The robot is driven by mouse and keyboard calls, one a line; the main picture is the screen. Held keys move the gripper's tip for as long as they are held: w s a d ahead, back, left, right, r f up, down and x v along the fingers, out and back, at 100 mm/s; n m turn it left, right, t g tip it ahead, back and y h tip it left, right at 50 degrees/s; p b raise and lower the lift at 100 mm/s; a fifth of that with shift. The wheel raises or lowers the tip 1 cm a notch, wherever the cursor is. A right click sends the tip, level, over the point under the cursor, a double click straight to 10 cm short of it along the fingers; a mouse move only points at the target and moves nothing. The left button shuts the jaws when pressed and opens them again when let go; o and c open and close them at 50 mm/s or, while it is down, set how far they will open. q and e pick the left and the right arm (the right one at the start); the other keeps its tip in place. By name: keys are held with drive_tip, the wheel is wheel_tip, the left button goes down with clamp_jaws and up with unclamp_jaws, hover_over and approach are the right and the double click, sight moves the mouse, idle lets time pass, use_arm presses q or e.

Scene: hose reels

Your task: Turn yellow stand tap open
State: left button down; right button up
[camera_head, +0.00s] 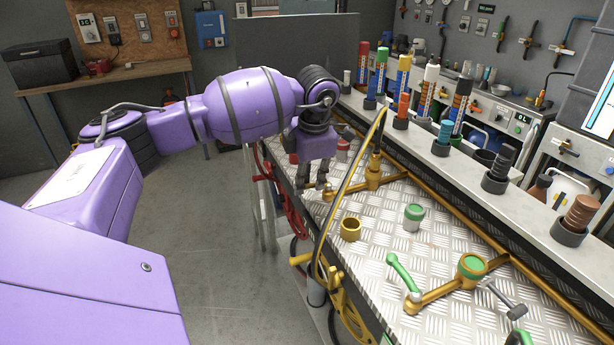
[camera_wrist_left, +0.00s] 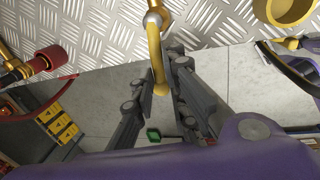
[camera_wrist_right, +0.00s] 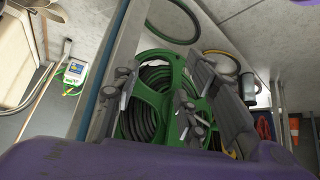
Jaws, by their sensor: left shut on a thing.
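The yellow stand tap (camera_head: 373,180) is a brass-coloured fitting on the patterned metal bench top, past my left gripper. Its yellow lever (camera_wrist_left: 154,45) hangs from a silver bolt in the left wrist view, and its lower end is between my left fingers. My left gripper (camera_head: 316,186) points down at the bench edge and is shut on this lever; it also shows in the left wrist view (camera_wrist_left: 162,88). My right gripper (camera_wrist_right: 160,80) is open in front of a green hose reel (camera_wrist_right: 160,108) and does not show in the head view.
A second tap (camera_head: 430,296) with a green lever stands nearer on the bench. A gold cup (camera_head: 351,229) and a green-topped cup (camera_head: 413,217) stand between the taps. A yellow hose (camera_head: 347,185) arches over the bench edge. A shelf with coloured cylinders lines the back.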

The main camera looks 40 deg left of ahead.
use_arm(q)
drive_tip(key=shift+s+d+n, duration=0.1)
drive_tip(key=shift+s+n, duration=0.05)
drive_tip(key=shift+n, duration=0.15)
drive_tip(key=c, duration=1.8)
unclamp_jaws()
drive_tip(key=shift+s, duration=0.1)
drive_tip(key=shift+c, duration=0.2)
drive_tip(key=shift+d+r, duration=0.1)
drive_tip(key=shift+r, duration=0.2)
drive_tip(key=v, duration=1.1)
drive_tip(key=shift+r, duration=0.2)
drive_tip(key=shift+f, duration=0.15)
